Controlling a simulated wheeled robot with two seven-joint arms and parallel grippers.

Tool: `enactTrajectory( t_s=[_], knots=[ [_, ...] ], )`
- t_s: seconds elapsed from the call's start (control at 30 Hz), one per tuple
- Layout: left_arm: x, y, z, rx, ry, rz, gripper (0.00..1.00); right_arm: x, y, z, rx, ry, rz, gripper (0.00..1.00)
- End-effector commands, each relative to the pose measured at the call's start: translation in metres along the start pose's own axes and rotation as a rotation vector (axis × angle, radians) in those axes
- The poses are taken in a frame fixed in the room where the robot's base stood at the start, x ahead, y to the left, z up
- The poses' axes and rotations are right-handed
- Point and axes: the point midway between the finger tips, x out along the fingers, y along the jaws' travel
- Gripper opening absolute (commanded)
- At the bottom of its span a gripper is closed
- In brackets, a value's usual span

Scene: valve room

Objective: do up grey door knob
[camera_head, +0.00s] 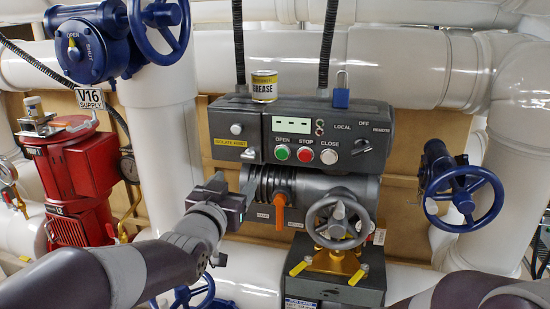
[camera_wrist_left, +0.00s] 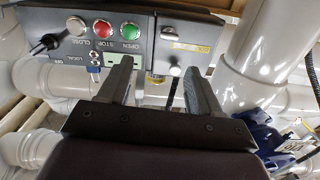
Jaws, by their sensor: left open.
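The grey door knob (camera_head: 236,129) is a small round light-grey knob on the dark cover at the left end of the control box, above a yellow label. It also shows in the left wrist view (camera_wrist_left: 175,71), near the tip of the right-hand finger and inside the gap. My left gripper (camera_head: 234,182) is open and empty, below the knob in the head view. In the left wrist view its two fingers (camera_wrist_left: 157,67) point toward the box, apart from the knob as far as I can tell. My right gripper is out of view.
The control box (camera_head: 350,113) carries green, red and grey buttons and a selector. A blue padlock (camera_head: 341,92) and a grease can (camera_head: 264,86) sit on top. An orange lever (camera_head: 281,208) and grey handwheel (camera_head: 339,221) are below. A red unit (camera_head: 80,175) stands left.

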Motion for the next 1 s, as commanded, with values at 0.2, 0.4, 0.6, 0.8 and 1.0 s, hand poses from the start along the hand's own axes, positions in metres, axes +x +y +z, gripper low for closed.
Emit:
enactTrajectory(
  t_s=[0.2, 0.4, 0.6, 0.8, 1.0],
  knots=[
    [0.039, -0.001, -0.009, 0.001, 0.004, 0.0, 0.64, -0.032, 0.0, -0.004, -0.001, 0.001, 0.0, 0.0],
    [0.091, -0.001, -0.009, 0.001, 0.003, 0.0, 0.64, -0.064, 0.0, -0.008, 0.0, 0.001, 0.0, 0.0],
    [0.119, -0.001, -0.005, 0.001, 0.005, -0.001, 0.64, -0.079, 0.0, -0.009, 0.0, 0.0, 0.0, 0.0],
    [0.125, 0.0, -0.002, 0.001, 0.006, -0.001, 0.64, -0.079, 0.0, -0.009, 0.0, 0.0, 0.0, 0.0],
    [0.125, 0.0, -0.001, 0.001, 0.005, -0.001, 0.48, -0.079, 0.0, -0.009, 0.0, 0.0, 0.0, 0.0]
  ],
)
